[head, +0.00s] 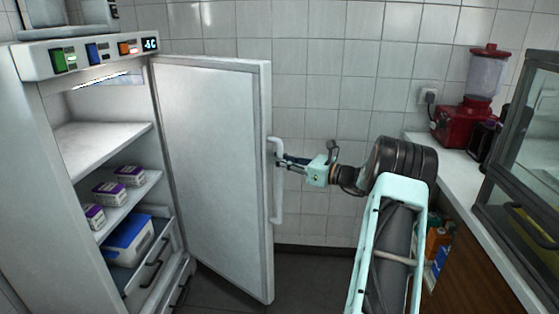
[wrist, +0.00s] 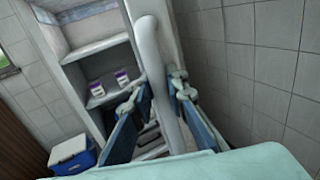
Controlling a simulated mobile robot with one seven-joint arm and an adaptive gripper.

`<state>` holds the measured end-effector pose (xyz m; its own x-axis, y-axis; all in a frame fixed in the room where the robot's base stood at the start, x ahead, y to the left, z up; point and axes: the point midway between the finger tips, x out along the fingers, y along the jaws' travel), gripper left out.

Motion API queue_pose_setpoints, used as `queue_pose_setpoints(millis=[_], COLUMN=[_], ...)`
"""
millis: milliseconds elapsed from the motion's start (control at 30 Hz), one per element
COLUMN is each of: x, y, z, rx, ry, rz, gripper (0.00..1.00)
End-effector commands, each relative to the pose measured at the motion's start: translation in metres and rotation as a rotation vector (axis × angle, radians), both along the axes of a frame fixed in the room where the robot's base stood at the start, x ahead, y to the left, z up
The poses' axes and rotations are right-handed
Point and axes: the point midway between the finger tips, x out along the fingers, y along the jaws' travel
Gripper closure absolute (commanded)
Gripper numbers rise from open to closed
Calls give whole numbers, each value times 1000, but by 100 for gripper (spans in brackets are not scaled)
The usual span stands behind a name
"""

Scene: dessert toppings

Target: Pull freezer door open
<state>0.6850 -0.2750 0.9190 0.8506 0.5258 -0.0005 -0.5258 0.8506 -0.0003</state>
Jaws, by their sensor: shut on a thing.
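The freezer door (head: 212,170) stands wide open, swung out to the right of the white freezer cabinet (head: 40,150). Its white vertical handle (head: 278,205) is on the door's right edge. My gripper (head: 283,160) is at the upper part of this handle, shut on it. In the wrist view the handle (wrist: 150,62) runs between the two fingers of my gripper (wrist: 158,88). The exact finger contact is too small to see.
Inside are shelves with several small purple-and-white boxes (head: 109,194) and a blue-and-white cooler box (head: 129,240) low down. At right, a counter (head: 452,165) holds a red blender (head: 462,125) and a glass case (head: 530,150). Dark floor shows beneath the door.

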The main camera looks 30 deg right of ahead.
Motion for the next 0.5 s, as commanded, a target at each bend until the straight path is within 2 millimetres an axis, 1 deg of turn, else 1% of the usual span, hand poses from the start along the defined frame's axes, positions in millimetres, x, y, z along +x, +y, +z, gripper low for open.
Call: queue_pose_setpoints(millis=[33,67,100,367,500], x=[-1,-1,-1,-1,-7], y=[-3,-3,-3,-1,-6], z=[-1,-1,-1,0,0], rx=[-2,-2,-2,-1,-1], ry=[3,3,3,1,2], rz=[-6,-6,-5,-2,-3], gripper=[100,84,80,79,79])
